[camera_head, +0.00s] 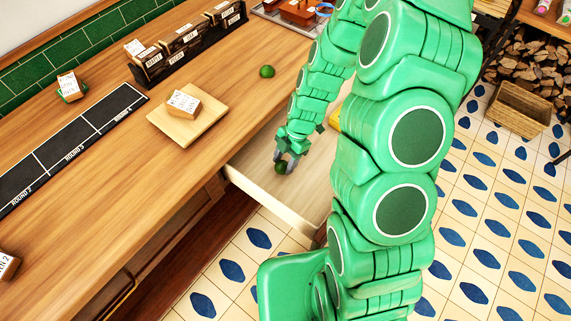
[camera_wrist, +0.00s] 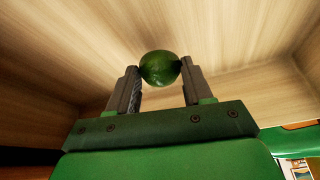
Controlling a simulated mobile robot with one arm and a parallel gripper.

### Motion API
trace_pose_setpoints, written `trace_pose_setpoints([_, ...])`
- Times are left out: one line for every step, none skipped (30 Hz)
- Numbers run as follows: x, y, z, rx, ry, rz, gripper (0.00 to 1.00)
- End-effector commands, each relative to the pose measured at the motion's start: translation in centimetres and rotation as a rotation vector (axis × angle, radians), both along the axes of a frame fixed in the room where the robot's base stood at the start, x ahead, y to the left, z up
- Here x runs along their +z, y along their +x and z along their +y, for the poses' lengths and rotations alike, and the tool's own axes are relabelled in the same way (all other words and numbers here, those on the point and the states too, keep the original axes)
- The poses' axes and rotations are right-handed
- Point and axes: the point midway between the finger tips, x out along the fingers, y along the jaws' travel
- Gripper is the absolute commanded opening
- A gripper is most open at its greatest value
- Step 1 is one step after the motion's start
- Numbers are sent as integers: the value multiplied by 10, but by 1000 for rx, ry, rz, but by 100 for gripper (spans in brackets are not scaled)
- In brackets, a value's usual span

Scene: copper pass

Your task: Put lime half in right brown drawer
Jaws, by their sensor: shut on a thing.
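My gripper (camera_head: 288,160) is over the open brown drawer (camera_head: 262,199), low inside its walls. It is shut on a green lime half (camera_head: 281,167). In the wrist view the lime half (camera_wrist: 160,68) sits between the two grey fingertips, with the drawer's wooden inside (camera_wrist: 220,95) around it. I cannot tell whether the lime half touches the drawer bottom. My arm hides the right part of the drawer. Another green lime (camera_head: 267,71) lies on the counter behind the drawer.
The wooden counter (camera_head: 100,250) holds a square board (camera_head: 188,122) with a labelled block on it, a black strip marked with rounds (camera_head: 75,145), and a dark rack of labelled cards (camera_head: 185,50). A yellow item (camera_head: 336,117) shows beside my arm. Tiled floor lies right.

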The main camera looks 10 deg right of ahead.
Motion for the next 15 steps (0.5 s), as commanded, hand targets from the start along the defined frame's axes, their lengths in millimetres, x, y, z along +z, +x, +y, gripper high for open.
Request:
trace_pose_setpoints([-3,0,0,-1,0,2,39])
trace_pose_setpoints([-5,0,0,-1,-1,1,39])
trace_pose_setpoints([-8,-1,0,0,0,2,39])
trace_pose_setpoints([-10,-1,0,0,0,2,39])
trace_pose_setpoints([-13,-1,0,1,0,2,39])
trace_pose_setpoints([-17,-1,0,1,0,3,39])
trace_pose_setpoints([-21,-1,0,2,0,5,39])
trace_pose_setpoints([-24,-1,0,1,0,5,39])
trace_pose_setpoints([-27,-2,0,0,0,5,39])
trace_pose_setpoints([-30,-2,0,0,0,5,39])
trace_pose_setpoints([-31,-2,0,1,0,5,39])
trace_pose_setpoints([-33,-1,0,0,0,4,39])
trace_pose_setpoints([-33,-1,0,1,0,3,39])
trace_pose_setpoints([-33,-1,0,1,0,2,39])
trace_pose_setpoints([-33,-1,0,1,0,2,39])
